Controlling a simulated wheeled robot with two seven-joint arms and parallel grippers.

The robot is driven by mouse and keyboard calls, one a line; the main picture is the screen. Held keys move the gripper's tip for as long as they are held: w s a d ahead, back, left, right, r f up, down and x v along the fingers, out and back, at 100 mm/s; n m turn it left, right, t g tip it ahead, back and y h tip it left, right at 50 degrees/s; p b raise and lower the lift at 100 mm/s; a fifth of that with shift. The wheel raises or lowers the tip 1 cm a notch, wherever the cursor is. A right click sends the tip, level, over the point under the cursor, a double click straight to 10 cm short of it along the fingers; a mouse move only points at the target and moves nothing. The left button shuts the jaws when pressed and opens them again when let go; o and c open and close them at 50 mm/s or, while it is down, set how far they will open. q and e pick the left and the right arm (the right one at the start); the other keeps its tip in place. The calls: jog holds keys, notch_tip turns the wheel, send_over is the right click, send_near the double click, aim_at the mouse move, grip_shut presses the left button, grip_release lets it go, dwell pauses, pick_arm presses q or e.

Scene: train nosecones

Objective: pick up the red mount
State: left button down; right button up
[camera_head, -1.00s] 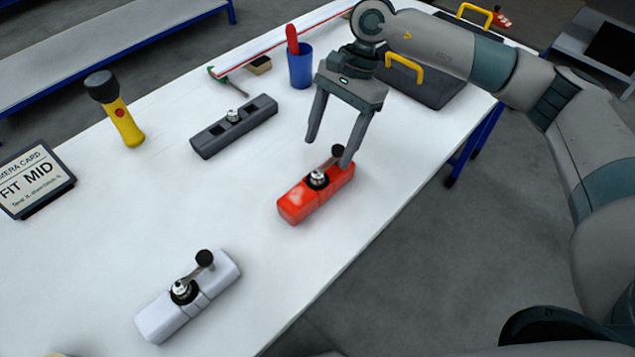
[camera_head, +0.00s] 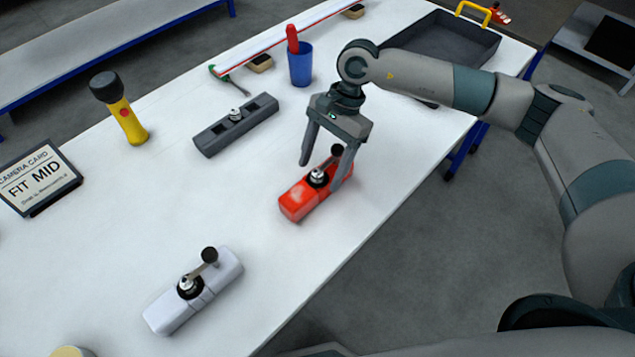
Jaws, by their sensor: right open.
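The red mount (camera_head: 303,202) lies on the white table near its right edge. It is a long red block with a metal and black knob and a short lever ending in a black ball on top. My right gripper (camera_head: 321,173) is open above the mount, its fingers pointing down. One finger is at the left of the mount's far end, and the other overlaps its right side in the picture. I cannot tell whether either finger touches it. My left gripper is not in view.
A white mount (camera_head: 192,290) lies at the front, and a dark grey one (camera_head: 236,125) farther back. A yellow flashlight (camera_head: 128,122), a card sign (camera_head: 40,181), a blue cup (camera_head: 300,66) and a dark tray (camera_head: 443,40) stand around. The table's middle is clear.

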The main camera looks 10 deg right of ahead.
aim_at(318, 180)
jog(key=shift+s+a+f+p, duration=0.1)
jog(key=shift+f+p, duration=0.2)
jog(key=shift+p, duration=0.1)
jog(key=p+x, duration=0.1)
jog(key=x, duration=0.1)
jog(key=shift+f+p, duration=0.3)
jog(key=shift+f, duration=0.15)
jog(key=shift+a+f, duration=0.15)
jog(key=shift+f, duration=0.25)
jog(key=c, duration=1.2)
